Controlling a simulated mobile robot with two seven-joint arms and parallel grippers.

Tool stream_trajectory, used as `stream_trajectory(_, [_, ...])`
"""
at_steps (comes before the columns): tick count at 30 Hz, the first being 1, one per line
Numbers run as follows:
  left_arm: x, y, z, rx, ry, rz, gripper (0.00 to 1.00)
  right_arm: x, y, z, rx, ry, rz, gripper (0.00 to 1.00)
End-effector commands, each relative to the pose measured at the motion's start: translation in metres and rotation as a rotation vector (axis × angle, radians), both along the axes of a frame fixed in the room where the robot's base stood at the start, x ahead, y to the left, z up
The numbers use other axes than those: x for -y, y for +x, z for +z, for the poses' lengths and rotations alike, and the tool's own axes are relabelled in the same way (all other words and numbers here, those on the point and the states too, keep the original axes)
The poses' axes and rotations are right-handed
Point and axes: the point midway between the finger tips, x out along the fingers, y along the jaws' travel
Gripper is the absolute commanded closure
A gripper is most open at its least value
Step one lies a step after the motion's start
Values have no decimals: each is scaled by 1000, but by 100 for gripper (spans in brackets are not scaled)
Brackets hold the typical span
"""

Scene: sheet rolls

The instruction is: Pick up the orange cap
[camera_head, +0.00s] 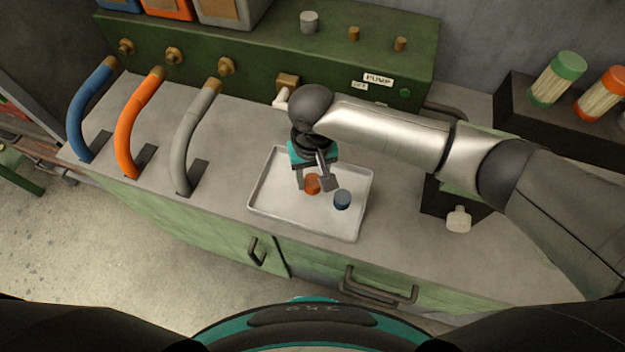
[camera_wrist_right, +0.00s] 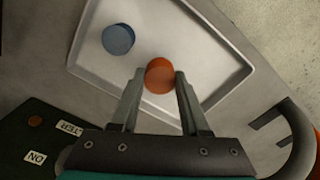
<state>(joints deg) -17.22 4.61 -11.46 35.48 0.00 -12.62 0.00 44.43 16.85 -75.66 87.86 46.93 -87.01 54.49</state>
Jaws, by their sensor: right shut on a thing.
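The orange cap (camera_head: 312,184) is at the white tray (camera_head: 270,202), left of the blue cap (camera_head: 342,199). My right gripper (camera_head: 315,183) reaches down over the tray from the right and is shut on the orange cap. In the right wrist view the orange cap (camera_wrist_right: 160,75) sits between the two fingertips (camera_wrist_right: 160,82), and the blue cap (camera_wrist_right: 118,39) lies apart from it on the tray. I cannot tell whether the orange cap is touching the tray. My left gripper is not in view.
Blue (camera_head: 87,110), orange (camera_head: 130,120) and grey (camera_head: 190,135) curved hoses stand on the bench at the left. The green pump unit (camera_head: 250,50) is behind the tray. A green-capped filter (camera_head: 557,80) and an orange-capped filter (camera_head: 600,93) stand at right.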

Motion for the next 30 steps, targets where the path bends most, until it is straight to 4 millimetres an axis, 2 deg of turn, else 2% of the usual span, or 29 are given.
stream_trajectory(1, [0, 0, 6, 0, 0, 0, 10, -1, 1, 16, 2, 4, 1, 100])
stream_trajectory(9, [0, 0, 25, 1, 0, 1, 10, -1, 1, 96, 4, 4, 2, 100])
stream_trajectory(15, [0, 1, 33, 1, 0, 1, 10, -1, 1, 141, 4, 2, 1, 100])
stream_trajectory(21, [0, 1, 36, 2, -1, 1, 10, 0, 1, 164, 2, 1, 0, 100])
stream_trajectory(30, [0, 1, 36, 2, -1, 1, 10, 0, 0, 168, 1, 1, 0, 100])
